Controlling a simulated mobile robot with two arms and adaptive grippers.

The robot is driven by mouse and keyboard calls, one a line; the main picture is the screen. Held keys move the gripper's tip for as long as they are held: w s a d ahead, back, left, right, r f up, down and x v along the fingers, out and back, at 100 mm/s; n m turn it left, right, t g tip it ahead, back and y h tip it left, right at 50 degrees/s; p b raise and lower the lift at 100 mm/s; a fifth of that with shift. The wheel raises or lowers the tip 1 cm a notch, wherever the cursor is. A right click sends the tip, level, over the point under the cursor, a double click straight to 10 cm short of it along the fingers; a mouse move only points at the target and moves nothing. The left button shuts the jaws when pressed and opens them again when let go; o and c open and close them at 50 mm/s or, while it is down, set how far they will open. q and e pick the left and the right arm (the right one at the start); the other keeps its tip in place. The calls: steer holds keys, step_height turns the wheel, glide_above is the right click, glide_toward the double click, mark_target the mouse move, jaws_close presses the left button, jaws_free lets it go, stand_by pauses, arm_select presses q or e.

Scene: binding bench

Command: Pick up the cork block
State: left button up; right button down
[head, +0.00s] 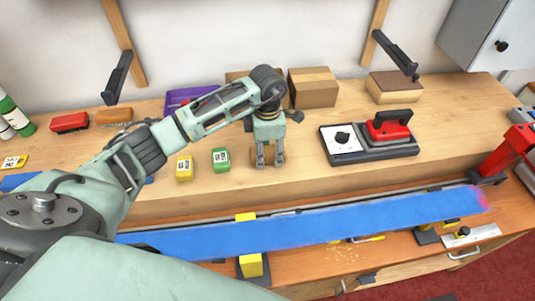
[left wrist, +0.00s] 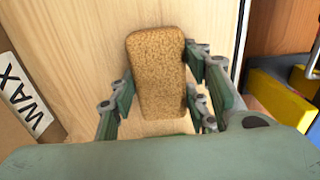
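The cork block (left wrist: 158,72) is a speckled tan block with rounded corners. In the left wrist view it lies between the fingers of my left gripper (left wrist: 163,98). One finger is on each side, very close to its long sides, and a narrow gap seems to show on the left. In the head view my left gripper (head: 269,163) points down at the bench with its fingers apart, and a little of the cork shows between them. My right gripper is not seen.
A green block (head: 220,160) and a yellow block (head: 184,168) stand left of the gripper. A cardboard box (head: 313,88) is behind, a black-and-red tool (head: 388,128) to the right. A long blue strip (head: 310,227) lies in front. A WAX label (left wrist: 25,98) shows at left.

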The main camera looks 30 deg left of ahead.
mark_target(268, 150)
arm_select(q)
steer(key=c, duration=0.5)
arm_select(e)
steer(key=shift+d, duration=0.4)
arm_select(q)
steer(key=shift+r, duration=0.1)
steer(key=shift+c, duration=0.2)
